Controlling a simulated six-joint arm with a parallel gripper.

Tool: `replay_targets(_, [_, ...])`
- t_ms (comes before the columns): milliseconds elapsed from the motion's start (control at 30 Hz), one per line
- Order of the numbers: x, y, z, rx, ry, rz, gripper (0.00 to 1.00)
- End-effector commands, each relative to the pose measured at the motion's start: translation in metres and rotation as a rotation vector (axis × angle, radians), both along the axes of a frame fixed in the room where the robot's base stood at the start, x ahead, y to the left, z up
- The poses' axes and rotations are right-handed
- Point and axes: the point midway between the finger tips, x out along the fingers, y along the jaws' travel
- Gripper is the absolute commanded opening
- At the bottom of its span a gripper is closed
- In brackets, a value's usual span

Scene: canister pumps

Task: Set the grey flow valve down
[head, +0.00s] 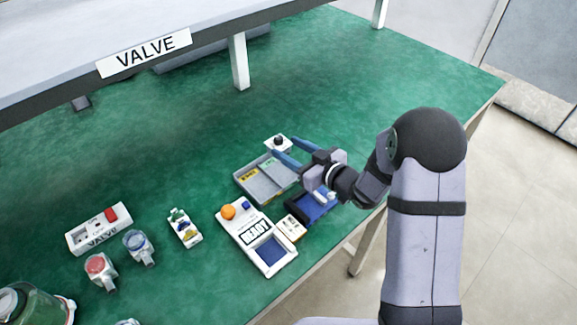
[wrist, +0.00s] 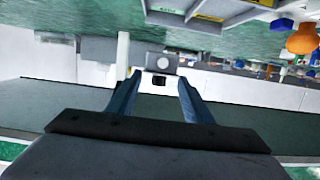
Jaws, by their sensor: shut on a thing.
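The grey flow valve (head: 278,143) appears as a small pale block with a dark round part on top, at the far edge of the grey tray. My gripper (head: 286,150) has its two blue fingers on either side of it and is shut on it. In the wrist view the valve (wrist: 161,63) shows between the fingertips (wrist: 160,82), with a pale round face and a dark square patch. I cannot tell whether its underside touches the table or is held above it.
A grey tray (head: 265,194) with yellow and green labels lies just below the valve. A blue tray (head: 325,209) and a READY panel (head: 236,228) with an orange knob are nearer. Valves and a switch box (head: 97,232) stand left.

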Motion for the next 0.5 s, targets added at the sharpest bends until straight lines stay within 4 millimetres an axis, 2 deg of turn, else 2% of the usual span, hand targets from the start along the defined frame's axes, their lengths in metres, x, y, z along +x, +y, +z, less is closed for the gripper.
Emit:
replay_targets(133, [0.0, 0.0, -0.017, 0.001, 0.0, -0.001, 0.18])
replay_targets(500, [0.001, 0.0, -0.03, 0.0, -0.002, -0.001, 0.18])
